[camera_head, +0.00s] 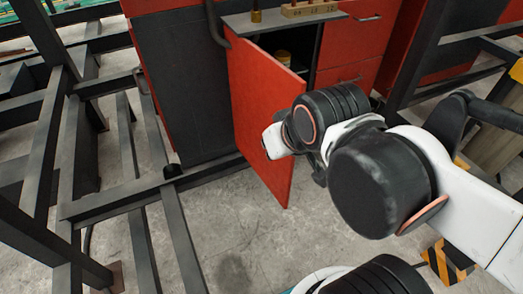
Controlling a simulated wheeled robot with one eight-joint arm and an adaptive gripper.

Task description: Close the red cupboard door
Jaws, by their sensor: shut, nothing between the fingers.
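The red cupboard door (262,130) stands open, swung out from the cabinet toward me. Its hinge side is at the left, and the dark cupboard opening (295,45) shows behind its top edge. My gripper (273,142) is at the end of my arm, in front of the right part of the door. It is shut and empty, though the fingers are small and partly hidden by my wrist. I cannot tell whether it touches the door. My arm hides the door's right edge in part.
A yellowish can (283,57) stands inside the cupboard. A wooden block (309,9) and a small brass-coloured item (256,16) are on the grey top. Red drawers (345,40) are at right. Dark steel bars (110,200) crowd the left. Concrete floor (240,250) below the door is clear.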

